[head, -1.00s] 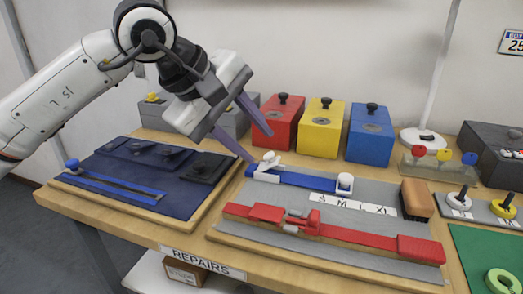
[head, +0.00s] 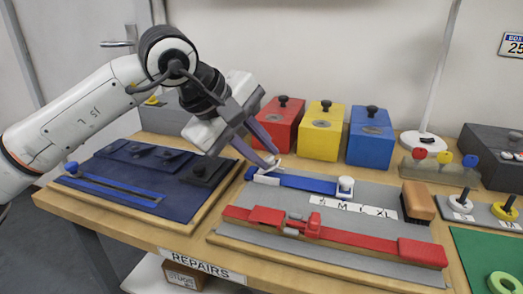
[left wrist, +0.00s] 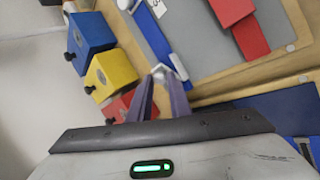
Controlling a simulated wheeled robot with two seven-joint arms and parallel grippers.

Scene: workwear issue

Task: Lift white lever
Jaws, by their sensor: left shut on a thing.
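The white lever (head: 268,167) sits at the left end of the blue strap (head: 307,182) on the grey board (head: 360,215). My left gripper (head: 273,158) is at the lever, with its purple fingers shut on it. In the left wrist view the white lever (left wrist: 170,72) shows between and just beyond the fingertips (left wrist: 160,82). The fingers partly hide the lever in the head view. A white end piece (head: 345,186) is at the strap's right end. My right gripper is not in view.
Red (head: 276,125), yellow (head: 321,132) and blue (head: 370,136) boxes with black knobs stand just behind the board. A red strap (head: 340,236) lies along the front of the board. A dark blue mat (head: 140,180) is at left, and a brown brush (head: 418,200) at right.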

